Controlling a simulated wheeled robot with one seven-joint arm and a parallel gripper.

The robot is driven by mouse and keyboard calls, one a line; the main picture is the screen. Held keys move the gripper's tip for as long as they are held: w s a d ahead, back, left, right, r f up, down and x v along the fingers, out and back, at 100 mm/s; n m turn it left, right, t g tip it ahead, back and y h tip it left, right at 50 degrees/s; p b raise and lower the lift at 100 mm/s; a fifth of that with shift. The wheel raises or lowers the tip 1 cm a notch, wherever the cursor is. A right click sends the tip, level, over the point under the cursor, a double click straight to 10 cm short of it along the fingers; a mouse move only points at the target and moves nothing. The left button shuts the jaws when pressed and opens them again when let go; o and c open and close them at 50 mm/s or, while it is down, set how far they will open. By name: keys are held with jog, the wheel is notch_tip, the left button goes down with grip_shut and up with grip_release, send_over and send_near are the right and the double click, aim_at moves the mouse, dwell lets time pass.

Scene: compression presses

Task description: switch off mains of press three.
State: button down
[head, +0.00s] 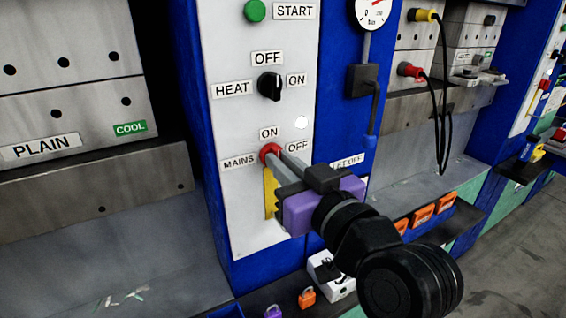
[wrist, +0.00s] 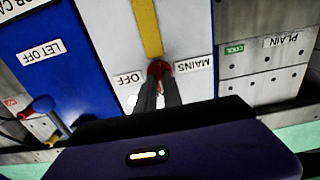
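The mains switch (head: 267,150) is a red knob on a white panel, with a yellow strip running down from it. It also shows in the wrist view (wrist: 159,68), which is turned over. An ON label (head: 269,133) sits above it, OFF (head: 297,146) to its right and MAINS (head: 239,161) to its left. My gripper (head: 279,159) is at the knob, its two fingers on either side and seemingly closed on it. The fingers hide part of the knob, so I cannot tell which way it points. No press number is readable.
Above are a black HEAT knob (head: 269,86) and a green START button (head: 255,11). A gauge (head: 372,12) and a black valve block (head: 362,81) stand to the right. Padlocks, one orange (head: 307,298), lie on the ledge below. The press at left (head: 70,150) is labelled PLAIN.

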jog(key=shift+r+m, duration=0.1)
jog(key=shift+m, duration=0.3)
jog(key=m+p, duration=0.4)
jog(key=m, duration=0.1)
jog(key=shift+d+m, duration=0.15)
jog(key=shift+m, duration=0.15)
jog(key=m+p, duration=0.4)
jog(key=m, duration=0.1)
jog(key=m+p, duration=0.5)
jog(key=m, duration=0.1)
jog(key=shift+w+d+f+m, duration=0.15)
jog(key=shift+f+m, duration=0.05)
jog(key=shift+m, duration=0.1)
